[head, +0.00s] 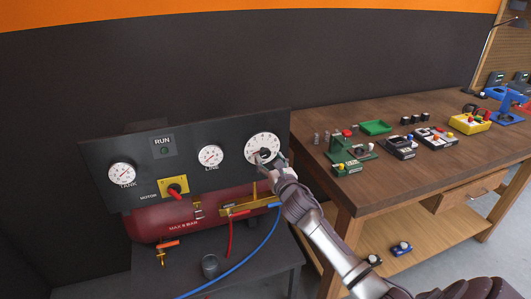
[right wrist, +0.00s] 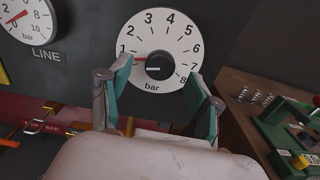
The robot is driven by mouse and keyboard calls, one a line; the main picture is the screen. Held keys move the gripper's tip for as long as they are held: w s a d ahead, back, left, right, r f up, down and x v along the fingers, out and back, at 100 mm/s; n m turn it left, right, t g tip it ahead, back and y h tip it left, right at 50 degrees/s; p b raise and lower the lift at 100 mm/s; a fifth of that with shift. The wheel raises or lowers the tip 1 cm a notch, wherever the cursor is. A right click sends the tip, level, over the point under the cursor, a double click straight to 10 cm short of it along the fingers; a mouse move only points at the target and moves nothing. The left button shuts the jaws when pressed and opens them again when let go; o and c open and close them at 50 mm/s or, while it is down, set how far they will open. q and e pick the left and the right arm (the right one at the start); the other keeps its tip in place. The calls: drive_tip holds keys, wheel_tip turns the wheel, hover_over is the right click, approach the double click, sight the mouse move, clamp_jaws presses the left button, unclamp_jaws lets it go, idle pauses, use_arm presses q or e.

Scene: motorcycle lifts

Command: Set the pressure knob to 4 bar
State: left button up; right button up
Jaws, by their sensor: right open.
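The pressure knob (right wrist: 159,66) is a dark round knob in the middle of a white dial (right wrist: 158,33) marked 1 to 8 bar. Its red mark points left, close to the 1. The dial also shows at the right end of the black panel in the head view (head: 262,140). My right gripper (right wrist: 160,72) is open, with teal finger pads on the left and right of the knob and nothing held. I cannot tell whether the pads touch it. In the head view, my right gripper (head: 268,163) covers the dial's lower part. My left gripper is not in view.
The LINE gauge (head: 210,155), yellow motor switch (head: 174,188) and TANK gauge (head: 122,173) sit left on the panel. Below are the red tank (head: 160,220), a blue hose (head: 255,248) and a grey cup (head: 210,265). A wooden bench (head: 390,182) with several devices stands right.

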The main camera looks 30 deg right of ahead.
sight(266, 155)
drive_tip(key=shift+x, duration=1.95)
drive_tip(key=shift+f, duration=0.1)
drive_tip(key=c, duration=1.2)
drive_tip(key=shift+o, duration=0.2)
